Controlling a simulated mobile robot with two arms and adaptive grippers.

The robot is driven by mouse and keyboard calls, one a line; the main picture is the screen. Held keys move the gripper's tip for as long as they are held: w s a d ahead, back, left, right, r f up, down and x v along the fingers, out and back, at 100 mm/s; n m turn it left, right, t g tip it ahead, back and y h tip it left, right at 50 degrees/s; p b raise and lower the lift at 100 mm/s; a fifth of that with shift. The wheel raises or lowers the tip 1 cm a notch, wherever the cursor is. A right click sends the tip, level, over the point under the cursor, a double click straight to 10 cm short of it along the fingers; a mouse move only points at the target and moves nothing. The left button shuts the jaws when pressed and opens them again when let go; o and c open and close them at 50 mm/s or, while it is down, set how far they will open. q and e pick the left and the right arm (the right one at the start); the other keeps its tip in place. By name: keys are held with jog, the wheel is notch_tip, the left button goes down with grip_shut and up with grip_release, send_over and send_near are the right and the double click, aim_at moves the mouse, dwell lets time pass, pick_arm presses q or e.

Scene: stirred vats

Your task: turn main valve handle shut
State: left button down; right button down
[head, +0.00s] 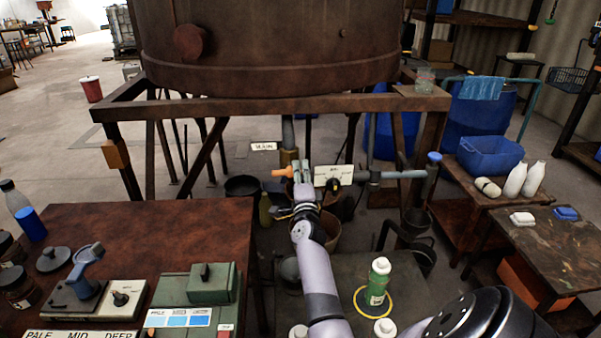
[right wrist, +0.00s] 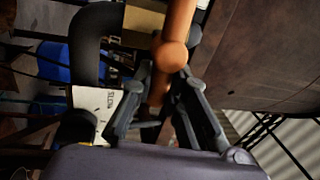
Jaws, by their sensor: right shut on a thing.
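The main valve handle (head: 281,172) is an orange lever on the pipework under the big rusty vat, beside a white sign reading MAIN (head: 264,146). My right gripper (head: 302,188) reaches it from the front. In the right wrist view, the orange handle (right wrist: 174,52), with a rounded knob, runs down between the fingers of my right gripper (right wrist: 163,95). The gripper is shut on the handle; the handle's lower end is partly hidden by the fingers. My left gripper is not in view.
The rusty vat (head: 270,45) stands above on a frame with a front beam (head: 270,108). A white plate (head: 333,175) and grey pipe (head: 395,175) lie just right of the gripper. A green bottle (head: 377,283) stands on the low table, near my right arm. Open floor lies at left.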

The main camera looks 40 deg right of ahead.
jog(key=shift+f+m, duration=0.15)
jog(key=shift+m, duration=0.25)
jog(key=c, duration=1.5)
grip_release()
jog(key=shift+c, duration=0.2)
jog(key=v, duration=0.7)
jog(key=shift+s+a, duration=0.2)
jog(key=shift+f, duration=0.15)
